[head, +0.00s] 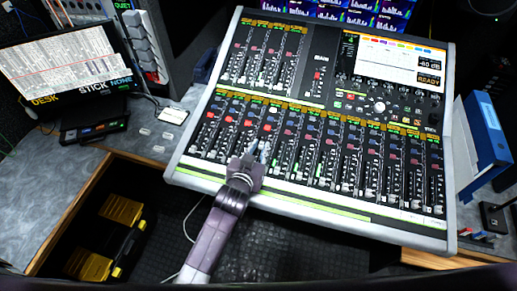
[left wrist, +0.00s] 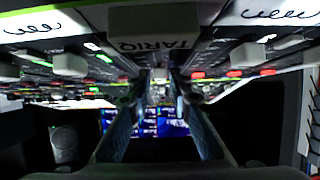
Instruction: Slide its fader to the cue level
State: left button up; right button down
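The mixing console (head: 300,203) fills the middle of the head view, with a long lower row of faders and a shorter upper bank. My left gripper (head: 260,150) is over the lower fader row, left of centre. In the left wrist view the two fingers (left wrist: 160,85) stand apart with a narrow gap at the tips. A small grey piece shows in that gap; I cannot tell whether the fingers touch it. A strip labelled TARIQ (left wrist: 152,44) and several pale fader caps (left wrist: 69,64) show nearby. My right gripper is not in view.
At left, a monitor (head: 62,62) reads DESK STICK NONE above the grey desk (head: 35,185). A black and yellow case (head: 105,240) lies below. Blue binders (head: 482,135) stand right of the console. Bar-graph screens (head: 345,12) are behind it.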

pick_arm(q)
jog(key=v, duration=1.2)
jog(key=s+a+f+n+g+y, duration=0.1)
jog(key=s+a+f+g+y, duration=0.15)
jog(key=s+a+g, duration=0.5)
jog(key=s+a+f+n+g+y, duration=0.1)
jog(key=s+a+f+g+y, duration=0.15)
jog(key=s+a, duration=0.95)
jog(key=s+f+h, duration=0.1)
jog(key=s+f, duration=0.2)
jog(key=f, duration=2.4)
jog(key=s+a+f+g, duration=0.1)
jog(key=s+a+f, duration=0.1)
jog(key=s+f, duration=1.4)
jog(key=shift+s+f+m+g+b, duration=0.2)
jog(key=shift+s+m+g+b, duration=0.2)
jog(key=shift+s, duration=0.25)
